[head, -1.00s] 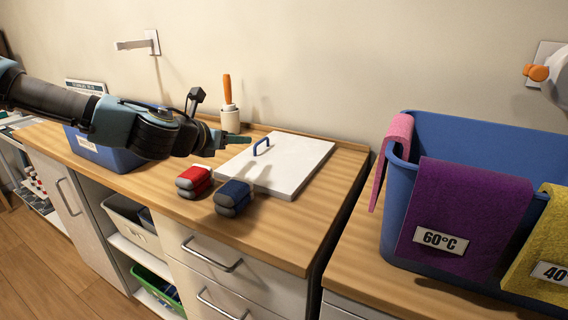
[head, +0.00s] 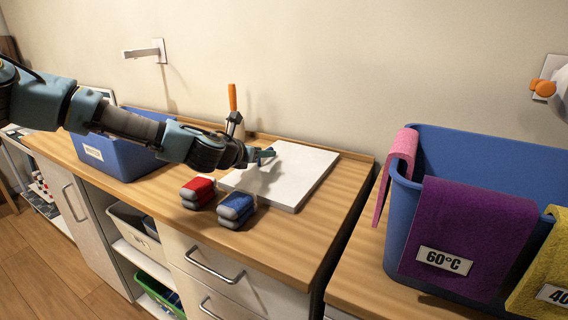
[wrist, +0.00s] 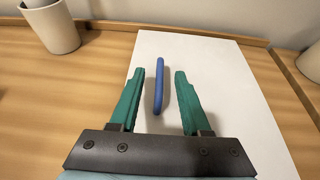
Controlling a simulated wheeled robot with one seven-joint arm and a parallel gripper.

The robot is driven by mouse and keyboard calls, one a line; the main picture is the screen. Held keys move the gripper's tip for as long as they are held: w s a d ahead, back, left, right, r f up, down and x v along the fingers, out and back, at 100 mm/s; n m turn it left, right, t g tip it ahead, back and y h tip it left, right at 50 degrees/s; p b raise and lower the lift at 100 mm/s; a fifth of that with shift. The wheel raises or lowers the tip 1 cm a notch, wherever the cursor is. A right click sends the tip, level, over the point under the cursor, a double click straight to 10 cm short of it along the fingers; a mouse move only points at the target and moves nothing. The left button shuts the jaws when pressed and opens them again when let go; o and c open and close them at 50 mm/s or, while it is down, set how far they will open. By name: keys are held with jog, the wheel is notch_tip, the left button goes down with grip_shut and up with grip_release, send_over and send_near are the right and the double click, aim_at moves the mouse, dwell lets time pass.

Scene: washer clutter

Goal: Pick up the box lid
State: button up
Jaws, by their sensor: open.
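The box lid (head: 300,177) is a flat white panel lying on the wooden counter in the head view. It fills the middle of the wrist view (wrist: 215,75). Its blue bar handle (wrist: 159,85) stands up from the lid and shows between my two green fingers in the wrist view. In the head view the handle is hidden behind my gripper (head: 266,155), which is over the lid. My gripper (wrist: 157,88) is open, with one finger on each side of the handle and a gap on both sides. I cannot tell how far down the fingers reach.
Red (head: 198,192) and blue (head: 236,210) rolled bundles lie in front of the lid. A cup (wrist: 52,27) stands behind it, left of the lid. A blue bin (head: 120,157) is at left, and a large blue tub (head: 402,225) with cloths stands right.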

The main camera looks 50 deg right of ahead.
jog(key=shift+w+d+f, duration=0.1)
jog(key=shift+d+f, duration=0.05)
jog(key=shift+d, duration=0.1)
jog(key=shift+c, duration=0.4)
grip_shut()
dwell(0.9)
